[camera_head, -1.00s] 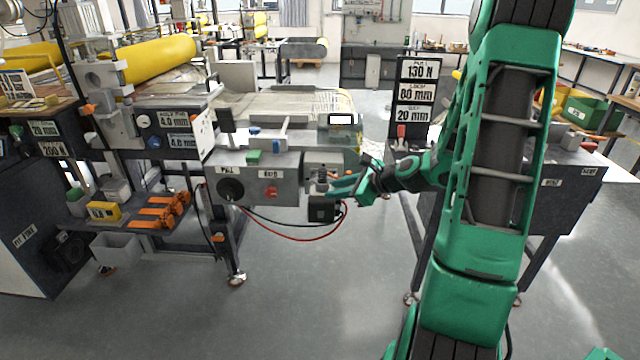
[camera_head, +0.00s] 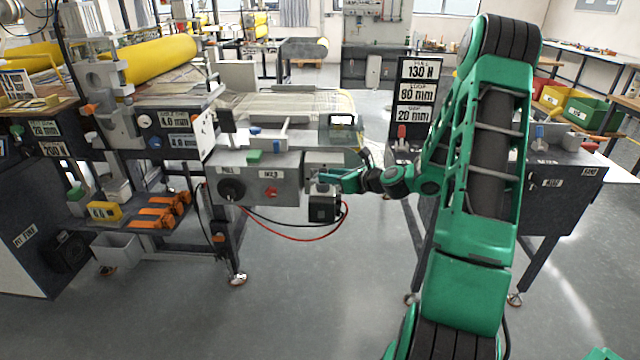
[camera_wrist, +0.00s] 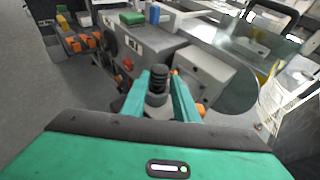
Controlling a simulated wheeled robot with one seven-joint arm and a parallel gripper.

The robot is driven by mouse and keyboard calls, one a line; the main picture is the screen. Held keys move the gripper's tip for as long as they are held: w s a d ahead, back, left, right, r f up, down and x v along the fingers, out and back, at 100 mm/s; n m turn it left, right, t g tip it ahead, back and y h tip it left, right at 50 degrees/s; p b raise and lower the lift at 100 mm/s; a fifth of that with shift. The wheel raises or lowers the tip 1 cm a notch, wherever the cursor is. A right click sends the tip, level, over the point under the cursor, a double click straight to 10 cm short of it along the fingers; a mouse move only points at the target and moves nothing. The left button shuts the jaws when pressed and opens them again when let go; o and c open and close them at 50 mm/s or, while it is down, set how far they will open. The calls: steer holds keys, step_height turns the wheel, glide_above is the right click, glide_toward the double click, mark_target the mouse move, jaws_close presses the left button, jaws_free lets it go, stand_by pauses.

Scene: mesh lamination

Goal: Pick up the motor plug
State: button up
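A black block (camera_head: 322,209) with a grey and black stem on top hangs at the right end of the grey control box, with black and red cables looping to it. The stem, which looks like the motor plug (camera_wrist: 158,84), stands between my green fingers in the wrist view. My gripper (camera_head: 332,176) reaches in from the right at the height of the stem. The fingers (camera_wrist: 160,76) are open on either side of the stem, with narrow gaps showing near the tips. The stem's lower part is hidden behind my gripper body in the wrist view.
The grey control box (camera_head: 258,180) with a black knob and a red knob is just left of my gripper. An orange part (camera_wrist: 201,109) sits close to the right finger. A dark cabinet (camera_head: 560,180) stands at right. The floor below is clear.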

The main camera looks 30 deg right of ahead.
steer(key=x, duration=0.4)
steer(key=shift+w+a, duration=0.1)
jaws_close()
steer(key=shift+r, duration=0.1)
